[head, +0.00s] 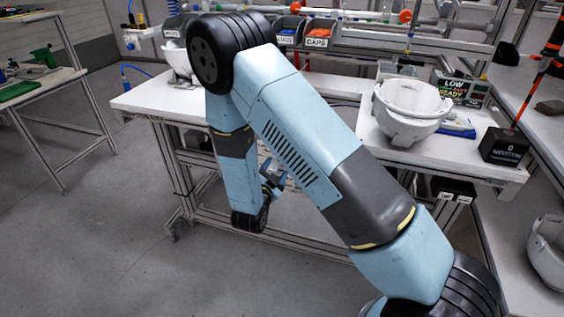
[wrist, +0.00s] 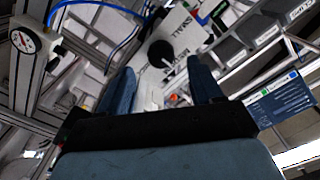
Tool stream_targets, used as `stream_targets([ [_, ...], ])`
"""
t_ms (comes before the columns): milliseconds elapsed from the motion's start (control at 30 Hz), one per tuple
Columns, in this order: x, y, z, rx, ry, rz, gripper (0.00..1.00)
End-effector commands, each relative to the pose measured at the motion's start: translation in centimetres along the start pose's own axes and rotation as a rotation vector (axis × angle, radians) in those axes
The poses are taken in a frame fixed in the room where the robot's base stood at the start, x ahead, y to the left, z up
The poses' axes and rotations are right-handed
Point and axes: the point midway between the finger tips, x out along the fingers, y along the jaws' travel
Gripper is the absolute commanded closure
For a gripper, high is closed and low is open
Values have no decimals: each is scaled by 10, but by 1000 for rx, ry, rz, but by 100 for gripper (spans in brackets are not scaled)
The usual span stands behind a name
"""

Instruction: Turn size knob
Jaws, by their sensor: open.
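In the wrist view a round black knob (wrist: 161,53) sits on a white plate (wrist: 180,22) with dark lettering beside it, one word reading SMALL. My gripper (wrist: 160,68) is open, with its two blue fingers apart and nothing between them. The knob appears beyond the fingertips, roughly midway between them; I cannot tell the exact distance. In the head view my gripper (head: 272,178) hangs low in front of the workbench, partly behind my arm. I cannot make out the knob in the head view.
White helmet shells stand on the bench (head: 404,108) and at right (head: 548,250). A black box (head: 503,147) is near the bench's right end. In the wrist view a dial gauge (wrist: 22,42), blue tubing (wrist: 95,8) and grey bins (wrist: 230,48) surround the knob. Open floor lies left.

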Motion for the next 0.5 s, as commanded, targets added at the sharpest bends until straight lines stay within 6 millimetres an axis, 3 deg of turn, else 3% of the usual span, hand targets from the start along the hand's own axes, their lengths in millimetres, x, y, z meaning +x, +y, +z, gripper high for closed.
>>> stream_targets([
  [200,34,0,0,2,1,1,35],
  [500,53,0,0,1,0,1,35],
])
